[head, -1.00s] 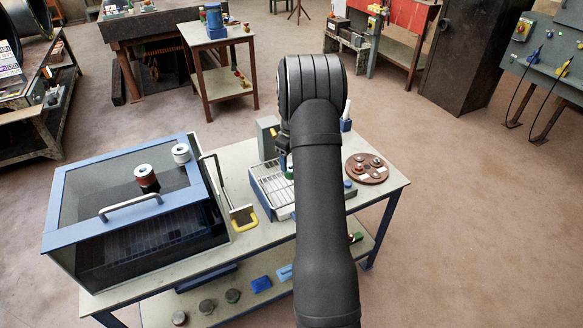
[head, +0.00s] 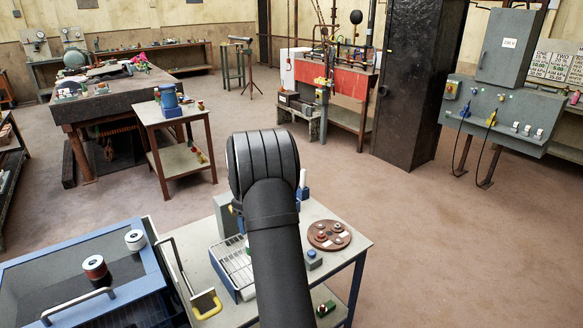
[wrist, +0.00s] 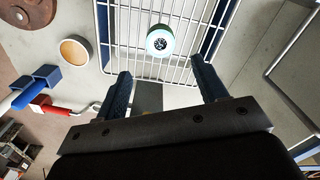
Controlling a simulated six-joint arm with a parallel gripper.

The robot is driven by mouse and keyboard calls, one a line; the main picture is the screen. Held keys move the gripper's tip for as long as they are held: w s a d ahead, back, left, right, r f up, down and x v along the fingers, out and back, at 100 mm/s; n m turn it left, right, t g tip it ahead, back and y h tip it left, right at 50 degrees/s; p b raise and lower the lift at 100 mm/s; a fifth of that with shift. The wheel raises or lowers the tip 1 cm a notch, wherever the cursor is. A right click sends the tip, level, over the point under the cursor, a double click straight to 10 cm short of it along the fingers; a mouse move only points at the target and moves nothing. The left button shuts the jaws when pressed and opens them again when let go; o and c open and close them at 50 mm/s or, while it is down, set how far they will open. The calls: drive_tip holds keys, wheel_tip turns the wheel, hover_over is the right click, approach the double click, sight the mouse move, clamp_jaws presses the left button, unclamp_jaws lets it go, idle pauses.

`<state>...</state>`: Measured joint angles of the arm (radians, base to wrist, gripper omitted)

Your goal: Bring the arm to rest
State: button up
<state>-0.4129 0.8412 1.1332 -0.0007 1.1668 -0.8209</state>
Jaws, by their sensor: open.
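My arm (head: 274,245) reaches out over the workbench in the head view and hides part of the bench top; my gripper is hidden behind it there. In the wrist view my gripper (wrist: 163,82) is open, its two dark blue fingers apart with nothing between them. A wire rack (wrist: 118,32) lies beyond the fingertips, with a round green and white piece (wrist: 160,41) on it, apart from the fingers. The rack also shows in the head view (head: 232,266), left of my arm.
A round brown plate (head: 329,236) lies right of my arm. A blue block with red and blue handled tools (wrist: 40,80) shows in the wrist view. Open floor lies right.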

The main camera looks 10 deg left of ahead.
wheel_tip(320, 180, down, 12)
drive_tip(key=shift+r, duration=0.25)
wheel_tip(320, 180, up, 3)
drive_tip(key=shift+f, duration=0.1)
drive_tip(key=shift+r, duration=0.7)
